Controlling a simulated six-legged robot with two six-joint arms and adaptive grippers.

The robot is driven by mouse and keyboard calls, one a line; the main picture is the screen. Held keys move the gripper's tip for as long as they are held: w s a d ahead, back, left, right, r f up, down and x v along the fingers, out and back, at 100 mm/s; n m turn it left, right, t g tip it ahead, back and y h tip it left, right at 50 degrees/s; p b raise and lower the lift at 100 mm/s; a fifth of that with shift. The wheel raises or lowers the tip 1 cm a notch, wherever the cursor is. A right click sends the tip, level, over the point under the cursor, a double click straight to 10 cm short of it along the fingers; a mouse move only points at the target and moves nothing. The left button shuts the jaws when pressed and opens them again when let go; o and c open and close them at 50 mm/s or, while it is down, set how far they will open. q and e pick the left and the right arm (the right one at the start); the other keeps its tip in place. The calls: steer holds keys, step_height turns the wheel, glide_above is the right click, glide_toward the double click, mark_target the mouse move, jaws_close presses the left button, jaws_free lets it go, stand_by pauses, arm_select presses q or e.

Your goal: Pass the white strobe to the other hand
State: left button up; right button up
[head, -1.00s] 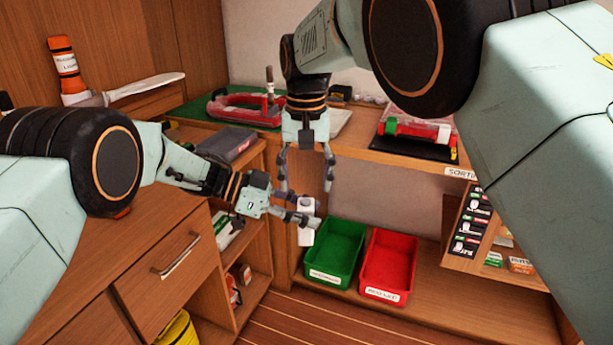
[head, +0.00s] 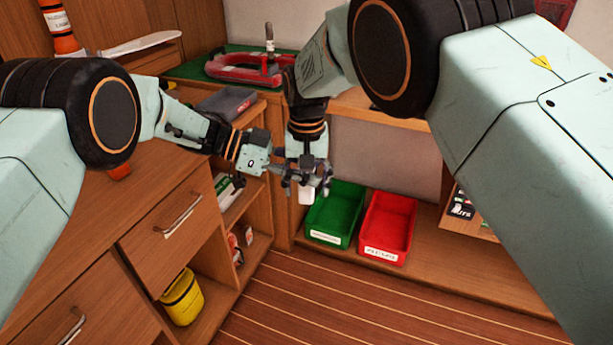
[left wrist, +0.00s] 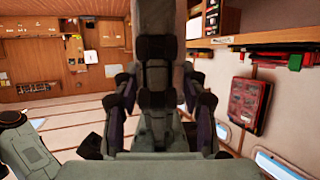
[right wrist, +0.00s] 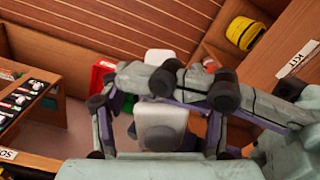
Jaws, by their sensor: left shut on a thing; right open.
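The white strobe (head: 306,196) is a small pale block, held above the floor in front of the green bin. My left gripper (head: 288,174) reaches in from the left and is shut on it. My right gripper (head: 308,181) comes down from above, open, with its fingers around the strobe's upper part. In the right wrist view the strobe (right wrist: 162,121) sits between my open right fingers (right wrist: 160,98), and my left fingers (right wrist: 178,82) cross over it. In the left wrist view the strobe is hidden behind gripper parts (left wrist: 156,75).
A green bin (head: 335,214) and a red bin (head: 388,228) stand side by side on the low shelf just beyond the grippers. A yellow container (head: 182,298) sits in the left cabinet. The striped floor is clear.

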jaws_close()
arm_select(q)
steer(key=o, duration=1.3)
